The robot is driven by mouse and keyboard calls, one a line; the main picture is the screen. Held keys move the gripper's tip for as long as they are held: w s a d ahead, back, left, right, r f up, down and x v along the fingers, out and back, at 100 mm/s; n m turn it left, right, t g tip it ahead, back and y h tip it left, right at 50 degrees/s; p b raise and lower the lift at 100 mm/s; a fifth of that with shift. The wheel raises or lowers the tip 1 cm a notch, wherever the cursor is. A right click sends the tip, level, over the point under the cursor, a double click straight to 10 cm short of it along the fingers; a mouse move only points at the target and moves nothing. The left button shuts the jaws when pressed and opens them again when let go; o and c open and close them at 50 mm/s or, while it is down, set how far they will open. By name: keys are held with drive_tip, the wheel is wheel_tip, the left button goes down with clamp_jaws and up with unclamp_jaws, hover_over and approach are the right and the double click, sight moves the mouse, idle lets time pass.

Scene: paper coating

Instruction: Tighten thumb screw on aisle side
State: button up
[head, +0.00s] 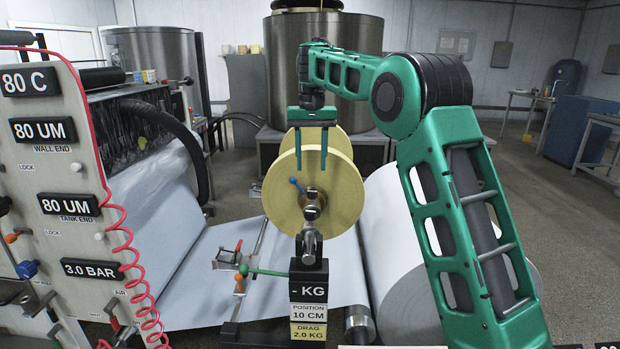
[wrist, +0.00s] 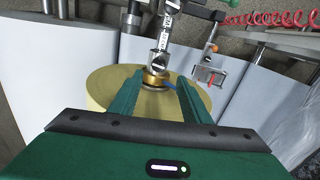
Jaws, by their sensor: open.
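A pale yellow roll (head: 340,195) sits on a metal shaft (head: 311,215); the roll also shows in the wrist view (wrist: 104,92). In the wrist view a brass collar (wrist: 155,77) sits on the shaft at the roll's face. A small blue thumb screw (head: 297,184) sticks out beside the collar; it also shows in the wrist view (wrist: 171,85). My gripper (head: 311,166) points down in front of the roll, fingers spread and empty. In the wrist view its fingertips (wrist: 160,78) lie either side of the collar and the blue screw. I cannot tell whether they touch.
A black post with a "- KG" display (head: 308,287) stands under the shaft. A clamp with a red part (head: 231,257) and a green rod with an orange knob (head: 239,283) are to its left. A labelled panel (head: 60,150) with a coiled red hose is at left, a white roll (head: 400,260) at right.

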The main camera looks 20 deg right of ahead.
wheel_tip(320, 180, up, 2)
drive_tip(key=shift+r, duration=0.2)
drive_tip(key=s+d+f+m, duration=0.1)
drive_tip(key=s+d, duration=0.8)
drive_tip(key=s, duration=0.3)
drive_tip(key=s+d+f+m, duration=0.1)
drive_tip(key=s+d+f, duration=0.1)
drive_tip(key=s+d, duration=0.8)
drive_tip(key=s+f, duration=0.4)
drive_tip(key=s, duration=0.5)
drive_tip(key=s+a+f+m, duration=0.1)
drive_tip(key=s+f, duration=0.4)
drive_tip(key=s, duration=0.5)
drive_tip(key=s+f, duration=0.4)
drive_tip(key=s, duration=0.5)
drive_tip(key=shift+s+a+f+m, duration=0.2)
drive_tip(key=shift+s+m, duration=0.1)
drive_tip(key=shift+m, duration=0.1)
